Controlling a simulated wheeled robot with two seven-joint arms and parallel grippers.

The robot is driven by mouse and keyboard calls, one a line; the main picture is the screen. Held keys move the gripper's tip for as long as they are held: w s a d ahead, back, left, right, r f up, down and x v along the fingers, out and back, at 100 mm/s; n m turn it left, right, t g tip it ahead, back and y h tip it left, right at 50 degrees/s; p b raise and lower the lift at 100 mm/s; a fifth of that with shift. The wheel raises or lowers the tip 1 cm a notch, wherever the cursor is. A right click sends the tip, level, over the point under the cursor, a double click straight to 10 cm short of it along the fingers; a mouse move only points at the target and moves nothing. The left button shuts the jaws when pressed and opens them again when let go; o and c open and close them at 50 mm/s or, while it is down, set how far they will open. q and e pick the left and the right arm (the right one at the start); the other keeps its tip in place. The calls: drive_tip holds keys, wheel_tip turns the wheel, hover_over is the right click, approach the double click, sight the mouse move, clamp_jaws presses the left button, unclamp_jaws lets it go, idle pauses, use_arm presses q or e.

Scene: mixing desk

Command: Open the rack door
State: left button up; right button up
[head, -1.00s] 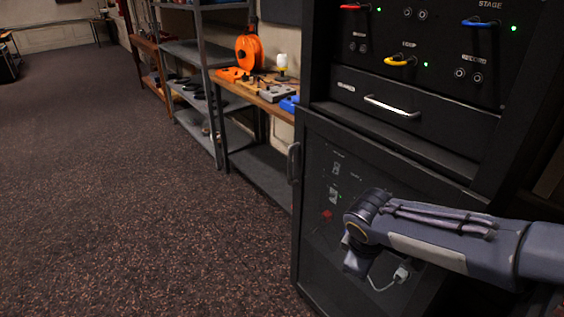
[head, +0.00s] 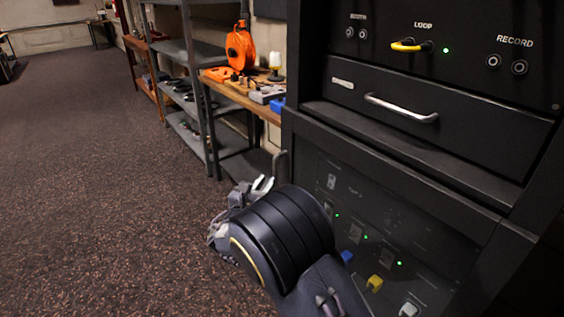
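The rack door (head: 400,235) is the dark see-through panel low on the black rack at the right of the head view. It looks closed, though its lower left part is hidden behind my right arm. Its upright handle (head: 281,165) shows at the door's left edge, with its lower end hidden. My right gripper (head: 262,185) is just left of and below the visible part of the handle. My thick dark wrist covers much of the gripper, so I cannot tell whether its fingers touch the handle or are open. My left gripper is out of view.
Above the door is a drawer with a silver handle (head: 401,108), and a panel with a yellow cable (head: 411,46). Plugs and green lights show behind the door. A wooden bench (head: 236,96) and grey shelves (head: 182,52) stand beyond the rack. The carpet (head: 90,190) at left is clear.

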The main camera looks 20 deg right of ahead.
sight(275, 170)
drive_tip(key=x, duration=0.7)
drive_tip(key=shift+w+d, duration=0.25)
drive_tip(key=shift+c, duration=0.4)
clamp_jaws()
